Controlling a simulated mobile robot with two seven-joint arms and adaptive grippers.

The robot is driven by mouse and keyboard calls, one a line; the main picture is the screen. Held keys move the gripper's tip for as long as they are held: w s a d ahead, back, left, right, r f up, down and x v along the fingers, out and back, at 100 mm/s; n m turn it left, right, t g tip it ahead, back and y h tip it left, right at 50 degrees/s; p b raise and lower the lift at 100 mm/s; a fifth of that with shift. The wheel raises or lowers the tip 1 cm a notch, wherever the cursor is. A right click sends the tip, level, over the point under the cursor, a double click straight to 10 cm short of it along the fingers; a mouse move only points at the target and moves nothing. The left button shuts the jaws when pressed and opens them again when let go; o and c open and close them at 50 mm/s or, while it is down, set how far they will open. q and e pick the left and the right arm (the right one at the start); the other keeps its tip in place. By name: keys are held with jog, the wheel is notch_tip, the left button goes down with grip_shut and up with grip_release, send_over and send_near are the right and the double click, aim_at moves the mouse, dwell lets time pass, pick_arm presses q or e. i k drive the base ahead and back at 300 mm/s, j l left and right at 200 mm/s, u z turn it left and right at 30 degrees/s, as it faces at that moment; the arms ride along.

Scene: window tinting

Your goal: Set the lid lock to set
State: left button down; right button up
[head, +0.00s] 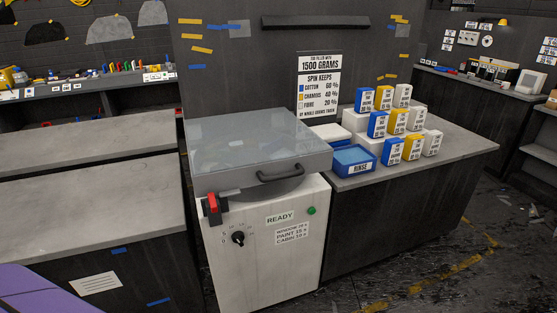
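The white spin machine (265,255) stands in the middle of the head view, with a "READY" label on its front. Its grey see-through lid (255,140) lies closed on top, with a dark handle (280,173) at the front edge. The lid lock (213,206), a red lever on a dark mount, is at the machine's front left corner below the lid; its red part points up. A black dial (238,238) and a green button (311,211) are on the front panel. Neither of my grippers shows in this view.
A counter at right (455,147) holds a blue "RINSE" tray (354,160) and stacked blue, yellow and white boxes (396,121). A sign (319,85) reads "1500 GRAMS". Grey-topped counters (100,205) stand at left, close to the machine. Open floor (450,260) lies at front right.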

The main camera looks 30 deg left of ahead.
aim_at(211, 196)
jog(key=u, duration=1.4)
